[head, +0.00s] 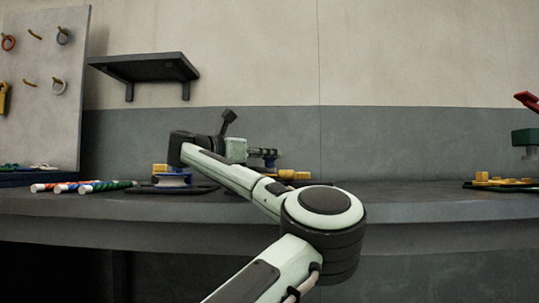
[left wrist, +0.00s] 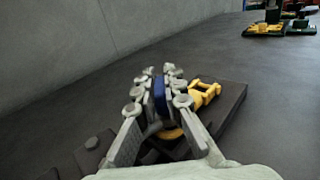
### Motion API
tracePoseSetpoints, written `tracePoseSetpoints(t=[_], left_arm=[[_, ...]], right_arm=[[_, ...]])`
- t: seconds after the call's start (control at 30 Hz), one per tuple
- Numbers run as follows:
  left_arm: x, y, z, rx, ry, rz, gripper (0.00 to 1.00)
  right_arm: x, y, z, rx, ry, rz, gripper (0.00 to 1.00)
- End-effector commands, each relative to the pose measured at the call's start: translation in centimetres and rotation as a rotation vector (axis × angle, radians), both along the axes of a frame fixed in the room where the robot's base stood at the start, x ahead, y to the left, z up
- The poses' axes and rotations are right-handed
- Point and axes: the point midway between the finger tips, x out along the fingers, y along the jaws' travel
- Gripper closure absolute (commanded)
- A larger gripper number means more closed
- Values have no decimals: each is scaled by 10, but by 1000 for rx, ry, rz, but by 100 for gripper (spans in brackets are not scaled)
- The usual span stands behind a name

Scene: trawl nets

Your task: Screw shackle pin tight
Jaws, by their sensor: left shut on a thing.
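In the head view my left gripper (head: 270,156) is at the bench's middle, above a yellow part (head: 290,174) on the bench top. In the left wrist view the gripper (left wrist: 160,76) is shut on a narrow blue piece (left wrist: 159,96), which stands between the fingers. I cannot tell for sure whether it is the shackle pin. A yellow curved part (left wrist: 171,133), perhaps the shackle, shows below the fingers, mostly hidden. A yellow fitting (left wrist: 204,94) lies just right of the fingers on a dark board (left wrist: 229,98). My right gripper is not in view.
A blue spool-like thing (head: 172,180) and striped rolls (head: 108,186) lie left on the bench (head: 400,203). A shelf (head: 145,68) and pegboard (head: 42,95) are behind. Yellow parts (head: 498,181) and a green piece (head: 525,138) stand right.

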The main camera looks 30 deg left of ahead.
Motion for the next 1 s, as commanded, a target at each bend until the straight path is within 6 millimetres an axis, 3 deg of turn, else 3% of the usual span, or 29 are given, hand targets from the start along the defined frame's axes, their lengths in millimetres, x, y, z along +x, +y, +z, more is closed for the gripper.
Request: tracePoseSetpoints(t=[0.7,0.73,0.9,1.0], left_arm=[[0,-1,0,1,2,-78,100],[0,-1,0,1,2,-78,90],[0,0,0,1,2,-77,70],[0,0,0,1,2,-77,70]], right_arm=[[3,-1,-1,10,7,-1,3],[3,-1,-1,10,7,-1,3],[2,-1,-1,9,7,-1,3],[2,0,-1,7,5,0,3]])
